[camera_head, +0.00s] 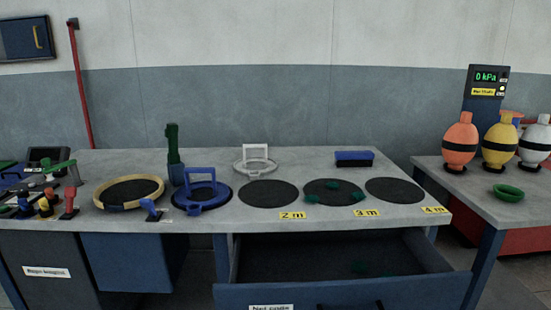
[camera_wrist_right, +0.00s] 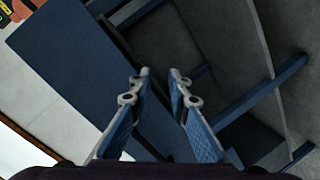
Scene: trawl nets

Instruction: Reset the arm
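My right gripper (camera_wrist_right: 160,73) shows only in the right wrist view. Its two fingers stand apart with an empty gap between the tips, beside blue panels and a grey surface. Neither arm shows in the head view, and my left gripper is not in view. The workbench (camera_head: 335,221) carries three dark round mats, with labels 2 m, 3 m and 4 m in front. Small green pieces (camera_head: 333,185) lie on the middle mat. A drawer (camera_head: 345,292) below the bench top is open, with green pieces inside.
On the bench are a yellow-rimmed ring (camera_head: 100,203), a blue clamp-like fixture (camera_head: 203,188), a white fixture (camera_head: 255,157) and a blue block (camera_head: 354,158). At right, a second table holds orange, yellow and white floats (camera_head: 461,142) and a green bowl (camera_head: 508,191). A gauge reads 0 kPa (camera_head: 487,77).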

